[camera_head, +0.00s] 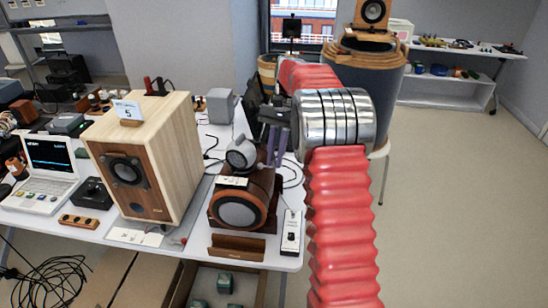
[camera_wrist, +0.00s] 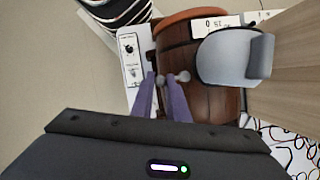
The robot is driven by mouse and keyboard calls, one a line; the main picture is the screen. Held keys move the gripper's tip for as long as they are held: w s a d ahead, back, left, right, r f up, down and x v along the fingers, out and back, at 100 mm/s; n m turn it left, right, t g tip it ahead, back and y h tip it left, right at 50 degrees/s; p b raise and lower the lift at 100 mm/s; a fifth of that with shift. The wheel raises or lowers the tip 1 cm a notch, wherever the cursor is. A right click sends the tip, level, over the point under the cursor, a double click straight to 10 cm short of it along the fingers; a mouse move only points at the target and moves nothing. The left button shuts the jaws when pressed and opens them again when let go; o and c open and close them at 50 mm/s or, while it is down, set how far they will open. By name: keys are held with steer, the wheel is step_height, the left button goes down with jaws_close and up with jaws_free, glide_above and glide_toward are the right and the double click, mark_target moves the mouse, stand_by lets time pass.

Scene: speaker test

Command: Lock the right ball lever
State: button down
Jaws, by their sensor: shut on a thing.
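The brown barrel-shaped speaker (camera_head: 263,186) stands on the white table, with a grey round tweeter (camera_head: 241,153) on top. In the wrist view the wooden barrel (camera_wrist: 212,101) shows two small pale balls at its side. One ball (camera_wrist: 161,81) sits between my purple fingertips, and the other ball (camera_wrist: 184,76) is just to the right of them. My gripper (camera_wrist: 159,78) is shut on the ball lever between its fingers.
A large wooden speaker box (camera_head: 165,140) stands left of the barrel speaker. A small white control box (camera_head: 291,232) lies to its right, and a brown wooden stand (camera_head: 236,247) is in front. Cables lie behind it. Open floor (camera_head: 450,220) is to the right.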

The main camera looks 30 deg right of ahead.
steer(key=shift+w, duration=0.15)
steer(key=c, duration=1.7)
jaws_free()
steer(key=v, duration=0.7)
steer(key=shift+r, duration=0.15)
